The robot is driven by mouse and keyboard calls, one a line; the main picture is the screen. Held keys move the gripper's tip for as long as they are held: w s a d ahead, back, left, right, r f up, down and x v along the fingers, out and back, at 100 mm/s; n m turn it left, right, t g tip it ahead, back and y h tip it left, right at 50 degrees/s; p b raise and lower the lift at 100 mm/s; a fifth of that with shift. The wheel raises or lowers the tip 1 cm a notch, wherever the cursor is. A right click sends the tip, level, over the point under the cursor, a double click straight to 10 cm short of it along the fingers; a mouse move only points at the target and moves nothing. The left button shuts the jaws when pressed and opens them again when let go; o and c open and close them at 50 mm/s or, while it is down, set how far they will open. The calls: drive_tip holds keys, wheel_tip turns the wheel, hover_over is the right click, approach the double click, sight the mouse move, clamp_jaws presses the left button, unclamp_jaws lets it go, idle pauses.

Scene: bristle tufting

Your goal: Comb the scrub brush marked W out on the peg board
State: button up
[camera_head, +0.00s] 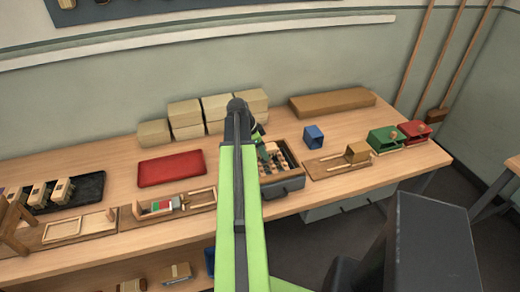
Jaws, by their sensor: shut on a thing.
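My gripper (264,148) is at the open wooden-rimmed box (283,188) with a dark grey front, just right of my green arm. The arm hides part of the gripper and the box's left side. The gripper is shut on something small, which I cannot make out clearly. Pale pieces and dark gaps (281,158) show inside the box; I cannot tell whether this is the peg board. Several pale-topped brush-like blocks (40,194) are on a black tray (88,187) at the far left. No W mark is readable.
A red mat (171,169) lies left of my arm, with pale blocks (186,114) behind. A blue block (313,137), a wooden jig (325,168), a green box (384,141) and a red box (413,132) are right. Wooden frames (80,227) line the front edge.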

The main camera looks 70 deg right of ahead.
drive_tip(key=shift+s+a+f, duration=0.1)
drive_tip(key=shift+s+a, duration=0.7)
drive_tip(key=shift+a, duration=0.15)
drive_tip(key=shift+s+a, duration=0.75)
drive_tip(key=shift+a, duration=0.2)
drive_tip(key=shift+w+d, duration=1.35)
drive_tip(key=shift+d, duration=0.3)
drive_tip(key=shift+d, duration=0.1)
drive_tip(key=w+d, duration=0.2)
drive_tip(key=shift+w+d, duration=0.25)
drive_tip(key=shift+d, duration=0.15)
drive_tip(key=shift+s+a, duration=0.1)
drive_tip(key=shift+s+a, duration=1.2)
drive_tip(key=shift+a, duration=0.25)
clamp_jaws()
